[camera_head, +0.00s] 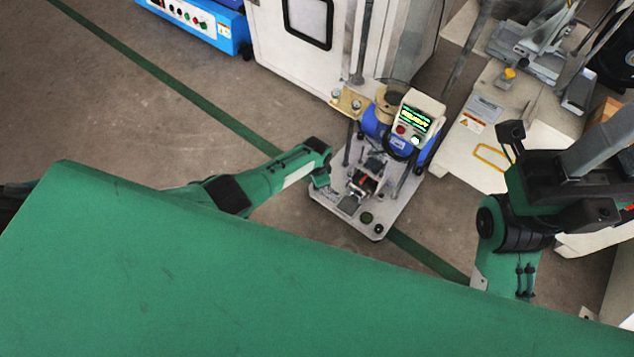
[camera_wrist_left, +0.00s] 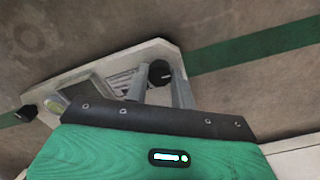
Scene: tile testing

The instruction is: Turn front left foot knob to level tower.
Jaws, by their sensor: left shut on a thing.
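The tower (camera_head: 375,165) stands on a pale base plate (camera_head: 328,205) on the floor. A black foot knob (camera_head: 378,229) is at the plate's near corner, beside a small round level (camera_head: 366,217). My left gripper (camera_head: 320,184) reaches down at the plate's left corner. In the left wrist view, its two grey fingers (camera_wrist_left: 160,88) are shut on another black foot knob (camera_wrist_left: 159,73). That knob is hidden in the head view. The near-corner knob (camera_wrist_left: 25,113) also shows there, apart from the fingers. My right gripper (camera_head: 555,170) is at the right, away from the tower; its finger gap is unclear.
A control box (camera_head: 418,117) with a lit green display sits on the tower. A white cabinet (camera_head: 290,60) stands behind it, and pale machinery (camera_head: 495,130) is at the right. A green floor stripe (camera_head: 215,112) passes under the plate. Floor at the left is clear.

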